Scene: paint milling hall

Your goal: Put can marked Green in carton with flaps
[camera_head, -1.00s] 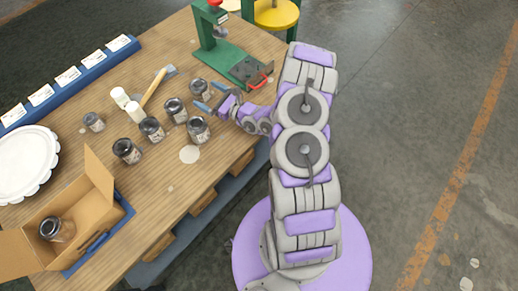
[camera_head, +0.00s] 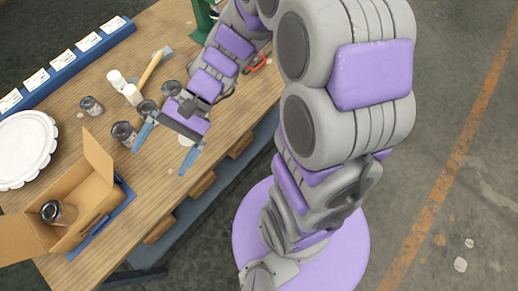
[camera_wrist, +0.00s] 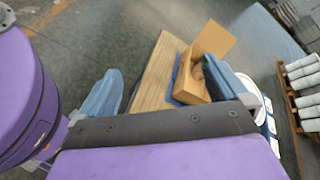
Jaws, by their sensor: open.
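The open carton with flaps (camera_head: 95,205) stands at the near left of the bench, on a blue mat. A dark-lidded can (camera_head: 58,213) is inside it. The carton also shows in the wrist view (camera_wrist: 190,88). More similar cans stand on the bench: one at the left (camera_head: 92,106), one beside my gripper (camera_head: 124,133), and others partly hidden behind my gripper. No label is readable, so I cannot tell which is marked Green. My gripper (camera_head: 166,150) is open, with nothing seen between its blue fingers, above the bench between the cans and the carton.
A round white scalloped plate (camera_head: 25,148) is at the left. A blue strip with white cards (camera_head: 65,62) runs along the far edge. Bare wood lies right of the carton.

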